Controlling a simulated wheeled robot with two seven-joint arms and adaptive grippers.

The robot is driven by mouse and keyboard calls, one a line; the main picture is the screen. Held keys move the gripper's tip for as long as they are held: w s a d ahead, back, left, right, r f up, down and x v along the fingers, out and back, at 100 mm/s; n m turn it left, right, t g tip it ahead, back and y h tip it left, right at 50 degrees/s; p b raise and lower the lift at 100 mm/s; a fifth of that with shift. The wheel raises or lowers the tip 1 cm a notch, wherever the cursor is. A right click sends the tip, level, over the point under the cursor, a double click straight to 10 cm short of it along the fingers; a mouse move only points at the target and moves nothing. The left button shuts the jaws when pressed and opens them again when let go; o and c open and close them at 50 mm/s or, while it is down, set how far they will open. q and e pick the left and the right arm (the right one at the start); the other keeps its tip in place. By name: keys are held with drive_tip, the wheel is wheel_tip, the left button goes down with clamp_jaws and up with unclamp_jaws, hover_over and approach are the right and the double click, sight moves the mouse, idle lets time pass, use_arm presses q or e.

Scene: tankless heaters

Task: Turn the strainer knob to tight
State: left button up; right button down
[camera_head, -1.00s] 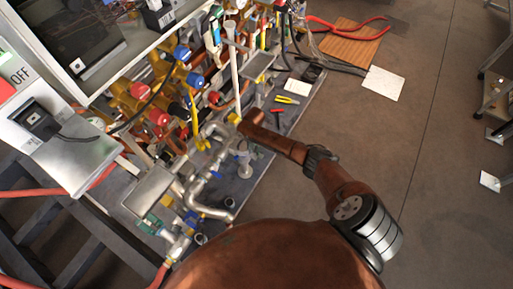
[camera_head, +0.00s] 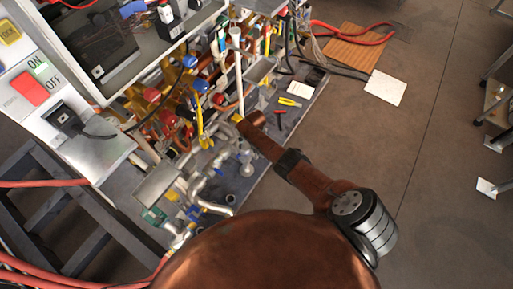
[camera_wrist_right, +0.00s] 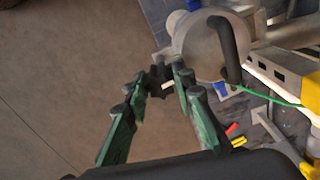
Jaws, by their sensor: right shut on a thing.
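In the right wrist view, the green fingers of my right gripper (camera_wrist_right: 166,82) come up from below and close around a small dark piece with a white mark (camera_wrist_right: 158,76), which seems to be the strainer knob. The fingertips cover most of it, and its turn position cannot be read. A translucent grey round body (camera_wrist_right: 203,46) with a black curved handle stands just beside the tips, at the upper right. In the head view, my right arm reaches to the pipework (camera_head: 210,165); the fingers are hard to make out there. My left gripper is not in view.
Yellow, red and blue valve parts (camera_head: 190,62) crowd the board left of my arm. The ON/OFF switch (camera_head: 31,88) and a grey ladder-like frame (camera_head: 60,215) are at the left. Small tools (camera_head: 290,102) lie on the board's right edge.

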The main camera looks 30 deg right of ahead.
drive_tip(key=shift+m, duration=0.4)
drive_tip(key=c, duration=1.6)
unclamp_jaws()
drive_tip(key=shift+w+a+r, duration=0.1)
drive_tip(key=shift+r, duration=0.6)
wheel_tip(320, 180, up, 11)
drive_tip(key=shift+f, duration=0.2)
